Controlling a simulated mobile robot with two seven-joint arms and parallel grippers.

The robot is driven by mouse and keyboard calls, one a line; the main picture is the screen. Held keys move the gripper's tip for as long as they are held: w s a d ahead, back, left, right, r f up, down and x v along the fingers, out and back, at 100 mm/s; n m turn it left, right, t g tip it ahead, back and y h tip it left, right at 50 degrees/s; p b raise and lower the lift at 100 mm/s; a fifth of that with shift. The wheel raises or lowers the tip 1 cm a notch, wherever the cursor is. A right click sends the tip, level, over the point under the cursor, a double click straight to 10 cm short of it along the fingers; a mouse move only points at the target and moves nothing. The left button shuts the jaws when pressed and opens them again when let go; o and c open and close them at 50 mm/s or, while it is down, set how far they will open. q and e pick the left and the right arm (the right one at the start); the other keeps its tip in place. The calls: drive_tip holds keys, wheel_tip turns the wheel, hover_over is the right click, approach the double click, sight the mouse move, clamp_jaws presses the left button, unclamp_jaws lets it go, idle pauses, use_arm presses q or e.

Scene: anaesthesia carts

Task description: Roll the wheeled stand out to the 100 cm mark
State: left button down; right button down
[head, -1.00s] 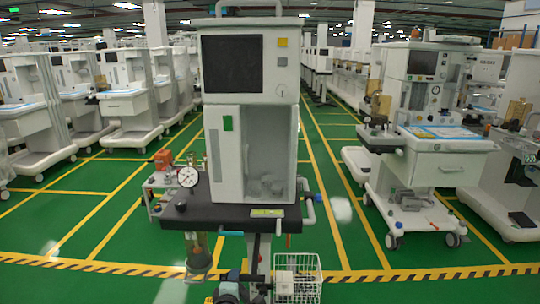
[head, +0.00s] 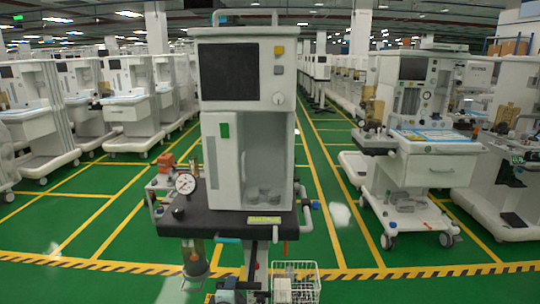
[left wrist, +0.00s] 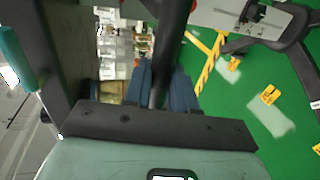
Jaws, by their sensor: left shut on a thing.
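The wheeled stand (head: 225,220) is a tall white machine with a dark screen and a black worktop, upright in the middle of the head view. Its wheels and base are out of frame. My left gripper (head: 228,292) is low in front of it, at the bottom edge. In the left wrist view the blue fingers of my left gripper (left wrist: 163,88) are shut around a dark bar (left wrist: 166,45), which seems to belong to the stand. Small yellow floor labels (left wrist: 270,95) lie on the green floor; I cannot read their numbers. My right gripper is not seen.
A yellow-black striped line (head: 395,272) crosses the floor behind the stand's lower part. A wire basket (head: 306,270) hangs low on the stand. A white cart (head: 435,165) stands at right, and rows of carts (head: 130,100) at left. Green floor between is clear.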

use_arm(q)
drive_tip(key=c, duration=0.7)
unclamp_jaws()
drive_tip(key=shift+d+f, duration=0.1)
drive_tip(key=shift+f, duration=0.25)
drive_tip(key=shift+r, duration=0.15)
drive_tip(key=shift+p+v, duration=1.3)
drive_tip(key=shift+v, duration=3.2)
drive_tip(key=shift+r, duration=0.15)
